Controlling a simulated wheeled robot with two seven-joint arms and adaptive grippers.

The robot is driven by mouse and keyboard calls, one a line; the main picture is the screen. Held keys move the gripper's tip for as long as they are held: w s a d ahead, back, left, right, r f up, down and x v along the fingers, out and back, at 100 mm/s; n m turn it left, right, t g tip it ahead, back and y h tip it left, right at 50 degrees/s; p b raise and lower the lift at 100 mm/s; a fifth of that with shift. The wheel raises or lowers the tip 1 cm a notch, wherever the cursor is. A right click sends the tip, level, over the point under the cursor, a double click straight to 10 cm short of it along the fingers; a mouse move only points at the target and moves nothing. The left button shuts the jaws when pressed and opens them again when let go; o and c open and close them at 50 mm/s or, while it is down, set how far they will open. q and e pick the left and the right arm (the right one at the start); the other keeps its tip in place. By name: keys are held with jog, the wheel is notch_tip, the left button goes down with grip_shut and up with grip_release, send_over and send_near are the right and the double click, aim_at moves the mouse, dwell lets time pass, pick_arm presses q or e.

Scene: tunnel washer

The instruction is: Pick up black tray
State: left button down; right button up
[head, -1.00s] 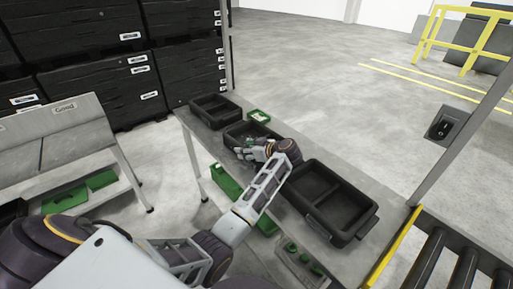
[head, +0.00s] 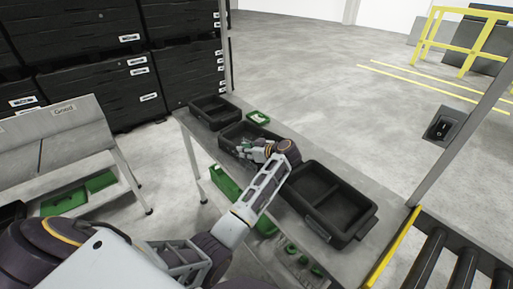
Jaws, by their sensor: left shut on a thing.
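A black tray (head: 238,131) sits in the middle of the grey table, partly hidden by my left gripper. My left gripper (head: 246,150) is at the near right side of this tray and looks shut on its rim; the fingers are small and the exact contact is hard to see. A second black tray (head: 204,107) stands at the far left end of the table. A larger black tray with a divider (head: 365,216) stands to the right of my left arm. My right gripper is not in view.
A small green tray (head: 258,117) lies behind the middle tray. Green bins (head: 226,184) sit below the table's near edge. A roller conveyor (head: 463,265) is at the right, and a metal post (head: 460,133) rises behind it. Black crates are stacked at the left back.

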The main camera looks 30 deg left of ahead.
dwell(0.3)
pick_arm(q)
notch_tip(320, 180, up, 10)
jog(key=shift+b, duration=0.4)
dwell(0.9)
